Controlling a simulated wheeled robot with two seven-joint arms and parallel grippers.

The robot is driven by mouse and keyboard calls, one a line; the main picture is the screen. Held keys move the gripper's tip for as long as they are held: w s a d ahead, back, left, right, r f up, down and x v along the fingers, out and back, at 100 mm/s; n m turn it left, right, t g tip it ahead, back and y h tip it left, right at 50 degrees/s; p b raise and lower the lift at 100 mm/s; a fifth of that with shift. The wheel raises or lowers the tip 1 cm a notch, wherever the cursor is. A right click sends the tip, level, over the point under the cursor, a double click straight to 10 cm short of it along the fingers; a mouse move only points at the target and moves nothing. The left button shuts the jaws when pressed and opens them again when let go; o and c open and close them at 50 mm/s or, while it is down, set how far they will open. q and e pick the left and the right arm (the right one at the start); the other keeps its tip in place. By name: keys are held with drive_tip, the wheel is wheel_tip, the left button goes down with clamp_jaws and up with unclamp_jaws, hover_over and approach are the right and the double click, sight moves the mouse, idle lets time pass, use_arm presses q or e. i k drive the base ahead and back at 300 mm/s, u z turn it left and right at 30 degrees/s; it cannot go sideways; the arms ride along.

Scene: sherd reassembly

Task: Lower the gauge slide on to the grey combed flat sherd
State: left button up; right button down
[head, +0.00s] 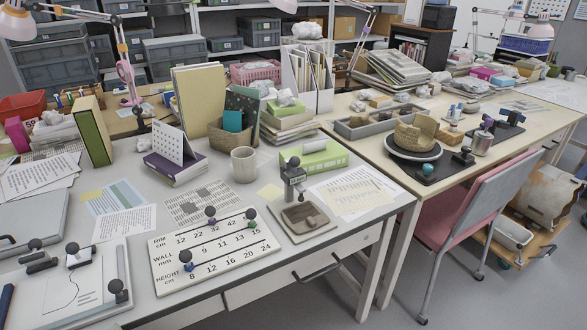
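A gauge stands at the middle of the near desk, and its grey slide (293,176) with a dark round knob on top sits on an upright post. Its base plate (284,233) holds a shallow brownish piece (306,216) in front of the post. This may be the flat sherd; I cannot make out combing or a clear grey colour. The slide appears raised above and behind it, with no contact visible. Neither of my grippers shows in the head view.
A white board (170,283) marked RIM, WALL and HEIGHT with knobbed markers lies left of the gauge. A white mug (243,164), a green box (312,158) and printed sheets (357,190) surround it. A partly built pot (415,133) stands on the right desk, beyond a pink chair (462,209).

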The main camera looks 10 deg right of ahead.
sight(294, 176)
drive_tip(key=k, duration=0.5)
drive_tip(key=u, duration=0.95)
drive_tip(key=i, duration=0.7)
drive_tip(key=z, duration=0.4)
